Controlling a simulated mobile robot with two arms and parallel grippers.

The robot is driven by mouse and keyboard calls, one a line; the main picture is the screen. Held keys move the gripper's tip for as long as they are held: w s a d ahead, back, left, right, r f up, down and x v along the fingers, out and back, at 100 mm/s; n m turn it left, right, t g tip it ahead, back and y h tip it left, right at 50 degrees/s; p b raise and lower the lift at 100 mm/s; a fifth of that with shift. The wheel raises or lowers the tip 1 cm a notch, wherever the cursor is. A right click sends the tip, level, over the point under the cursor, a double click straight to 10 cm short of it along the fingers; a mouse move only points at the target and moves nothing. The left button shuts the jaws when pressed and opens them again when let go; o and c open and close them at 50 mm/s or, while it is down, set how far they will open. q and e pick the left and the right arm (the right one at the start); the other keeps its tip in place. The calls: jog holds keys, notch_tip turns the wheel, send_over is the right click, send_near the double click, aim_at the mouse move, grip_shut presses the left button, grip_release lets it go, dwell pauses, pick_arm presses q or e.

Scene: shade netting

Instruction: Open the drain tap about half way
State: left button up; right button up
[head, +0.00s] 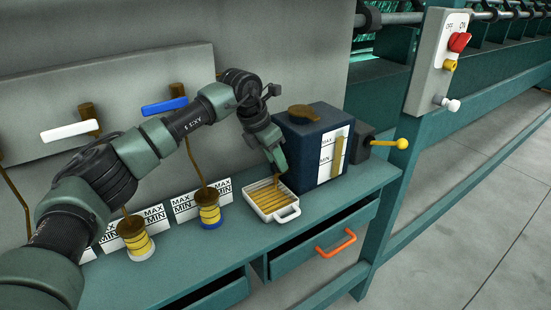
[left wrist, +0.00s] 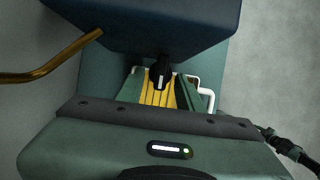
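A dark blue tank (head: 300,135) with a brown cap and a MAX/MIN gauge stands on the green bench. In the left wrist view a black tap (left wrist: 160,72) with a pale mark sits at the tank's (left wrist: 150,22) lower edge; I take it to be the drain tap. In the head view my arm hides it. A white tray (head: 290,214) with yellow strips inside lies below; its handle shows in the left wrist view (left wrist: 208,98). My left gripper (head: 279,168) is beside the tank, above the tray. Its fingers (left wrist: 159,90) are apart, with the tap between or just beyond them. My right gripper is out of view.
A black box with a yellow-knobbed lever (head: 400,143) is right of the tank. A grey switch panel (head: 437,65) stands beyond. Yellow spools (head: 210,214) stand left on the bench. A drawer with an orange handle (head: 336,244) is below. The floor at right is clear.

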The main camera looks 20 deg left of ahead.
pick_arm(q)
jog(key=shift+s+a+r, duration=0.15)
jog(key=shift+r, duration=0.3)
jog(key=b+v, duration=0.1)
jog(key=v, duration=0.5)
jog(key=shift+r+b, duration=0.4)
jog(key=shift+s, duration=0.15)
